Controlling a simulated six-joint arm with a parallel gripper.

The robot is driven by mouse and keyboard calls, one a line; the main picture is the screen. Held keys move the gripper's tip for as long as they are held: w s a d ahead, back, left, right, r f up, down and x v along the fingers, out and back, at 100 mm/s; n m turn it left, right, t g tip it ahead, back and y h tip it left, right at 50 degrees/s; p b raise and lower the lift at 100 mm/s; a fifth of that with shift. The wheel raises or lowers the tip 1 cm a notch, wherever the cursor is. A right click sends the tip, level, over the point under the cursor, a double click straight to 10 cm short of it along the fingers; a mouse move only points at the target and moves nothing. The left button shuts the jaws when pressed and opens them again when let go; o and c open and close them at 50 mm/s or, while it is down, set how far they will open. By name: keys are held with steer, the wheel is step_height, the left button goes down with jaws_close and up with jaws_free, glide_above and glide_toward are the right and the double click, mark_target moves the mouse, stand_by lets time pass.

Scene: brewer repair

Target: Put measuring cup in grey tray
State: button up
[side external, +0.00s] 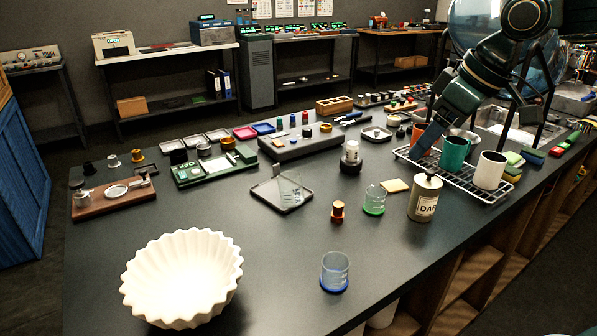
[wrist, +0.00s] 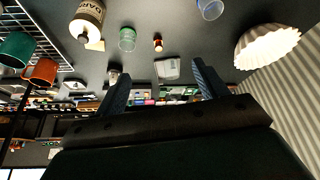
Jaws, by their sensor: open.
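The grey tray (side external: 270,199) lies flat near the middle of the table; it is small at centre in the wrist view (wrist: 160,75). A clear measuring cup (side external: 292,186) appears to stand in it, faint and see-through. Two similar clear cups stand on the bare table: one with a green base (side external: 375,201), one with a blue base (side external: 335,273). They also show in the wrist view, green (wrist: 127,39) and blue (wrist: 210,9). My gripper (side external: 422,143) is over the rack at right, away from the tray. Its fingers (wrist: 158,88) are apart, with nothing held.
A wire rack (side external: 452,178) with orange, teal and white mugs is at right. A labelled canister (side external: 425,198), a copper-coloured piece (side external: 337,211) and a fluted white bowl (side external: 182,278) stand on the table. Bare table lies between the bowl and the blue-based cup.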

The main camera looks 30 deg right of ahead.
steer(key=s+d+f+m, duration=0.1)
steer(key=s+d+f, duration=0.1)
steer(key=s, duration=0.6)
steer(key=s+d+f+m+h, duration=0.1)
steer(key=s+f+m, duration=0.1)
steer(key=s, duration=0.6)
steer(key=shift+s+d+f+m+t, duration=0.3)
steer(key=shift+s+d+f+t, duration=0.1)
steer(key=shift+f, duration=0.35)
steer(key=shift+o, duration=0.5)
steer(key=shift+w+r, duration=0.1)
steer(key=shift+w, duration=0.05)
